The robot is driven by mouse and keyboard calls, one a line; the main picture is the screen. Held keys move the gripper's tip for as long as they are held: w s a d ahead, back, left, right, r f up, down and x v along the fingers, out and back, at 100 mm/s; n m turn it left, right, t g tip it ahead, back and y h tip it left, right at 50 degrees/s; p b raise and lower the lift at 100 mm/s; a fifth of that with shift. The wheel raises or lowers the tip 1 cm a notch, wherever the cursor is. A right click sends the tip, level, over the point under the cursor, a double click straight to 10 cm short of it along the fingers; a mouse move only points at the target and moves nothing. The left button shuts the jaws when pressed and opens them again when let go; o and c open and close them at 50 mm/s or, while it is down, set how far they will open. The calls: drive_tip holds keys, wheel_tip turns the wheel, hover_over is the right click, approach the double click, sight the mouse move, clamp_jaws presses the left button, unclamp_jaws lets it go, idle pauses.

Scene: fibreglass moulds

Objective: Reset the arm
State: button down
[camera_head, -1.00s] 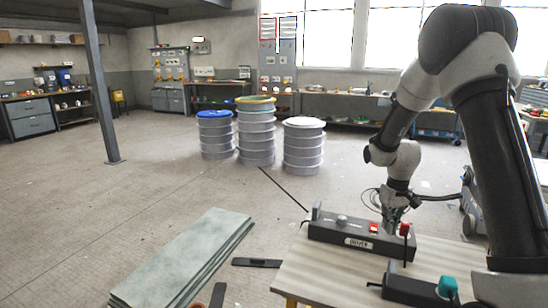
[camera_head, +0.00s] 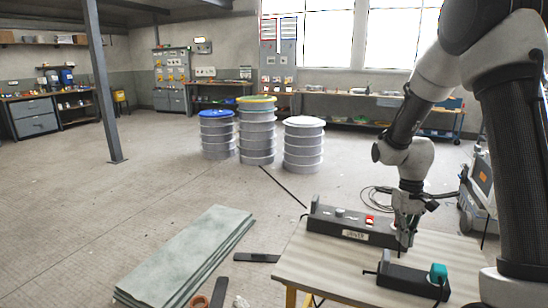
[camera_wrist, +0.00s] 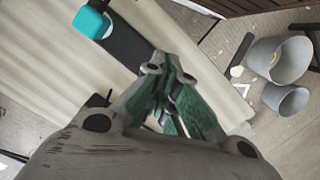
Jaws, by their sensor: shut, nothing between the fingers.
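My gripper (camera_head: 404,240) hangs from my arm on the right of the head view, fingers pointing down. It is over the table, at the right end of a dark control box and just behind a smaller black box. In the wrist view my gripper (camera_wrist: 172,75) shows green-padded fingers drawn together with nothing held. I cannot tell whether the fingertips touch either box.
The striped table (camera_head: 330,272) carries the control box (camera_head: 350,226) with a red switch, and the black box (camera_head: 405,280) with a teal knob. Green-grey sheets (camera_head: 190,255) lie on the floor at left. Drum stacks (camera_head: 257,140) stand behind; open floor lies around them.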

drive_tip(key=s+r+t, duration=0.6)
drive_tip(key=s+r, duration=1.5)
drive_tip(key=shift+s+a+r+m, duration=0.15)
drive_tip(key=shift+a+r+m, duration=0.1)
drive_tip(key=shift+r+m, duration=0.1)
idle(0.5)
